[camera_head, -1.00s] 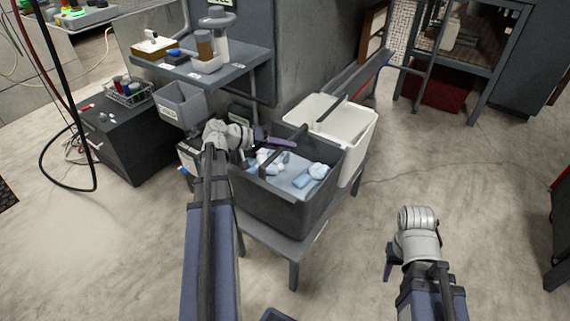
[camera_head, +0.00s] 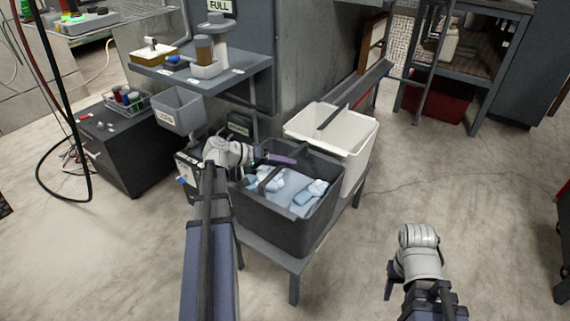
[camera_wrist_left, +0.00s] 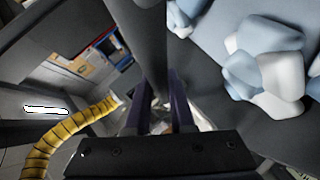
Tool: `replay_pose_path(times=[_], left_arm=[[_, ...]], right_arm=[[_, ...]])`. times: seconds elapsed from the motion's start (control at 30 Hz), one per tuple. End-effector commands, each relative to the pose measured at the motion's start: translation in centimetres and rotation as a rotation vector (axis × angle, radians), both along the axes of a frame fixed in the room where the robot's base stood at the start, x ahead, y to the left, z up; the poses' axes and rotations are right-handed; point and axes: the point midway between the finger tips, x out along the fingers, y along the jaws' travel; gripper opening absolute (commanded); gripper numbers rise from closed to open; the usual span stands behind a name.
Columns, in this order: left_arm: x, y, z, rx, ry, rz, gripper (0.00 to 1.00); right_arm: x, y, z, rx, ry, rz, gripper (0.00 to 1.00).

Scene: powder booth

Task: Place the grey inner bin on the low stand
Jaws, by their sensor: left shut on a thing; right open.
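The dark grey inner bin (camera_head: 275,223) stands upright, apparently on the low grey stand (camera_head: 268,254); its underside is hidden. It holds pale blue and white crumpled pieces, also seen in the left wrist view. A dark bar handle spans its top. My left gripper (camera_head: 283,160) is shut on that handle, and in the left wrist view its two fingers (camera_wrist_left: 160,118) sit either side of the dark bar. My right gripper (camera_head: 389,280) is over bare floor at the lower right, away from the bin, open and empty.
A white bin (camera_head: 352,140) with its own bar handle stands close behind the grey bin. A wall shelf (camera_head: 235,75), a small labelled grey bin (camera_head: 178,112) and a dark cabinet (camera_head: 130,160) are to the left.

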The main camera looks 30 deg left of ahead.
Motion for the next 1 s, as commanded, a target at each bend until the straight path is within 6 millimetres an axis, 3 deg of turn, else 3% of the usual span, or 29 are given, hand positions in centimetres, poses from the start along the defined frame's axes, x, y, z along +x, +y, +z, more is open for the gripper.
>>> replay_pose_path(times=[0.03,0.3,0.63,1.0], left_arm=[[0.0,0.0,-0.2,0.000,0.000,0.000,0.23],[0.0,0.0,-0.1,0.000,0.000,0.000,0.52],[0.0,0.0,0.6,0.000,0.000,0.000,0.52],[-4.8,4.4,3.9,-0.001,0.000,0.004,0.52]], right_arm=[[0.0,0.0,-0.2,0.000,0.000,0.000,0.50],[0.0,0.0,-0.1,0.000,0.000,0.000,0.50],[0.0,0.0,0.6,0.000,0.000,0.001,0.50],[0.0,0.0,3.9,-0.001,0.001,0.003,0.50]])
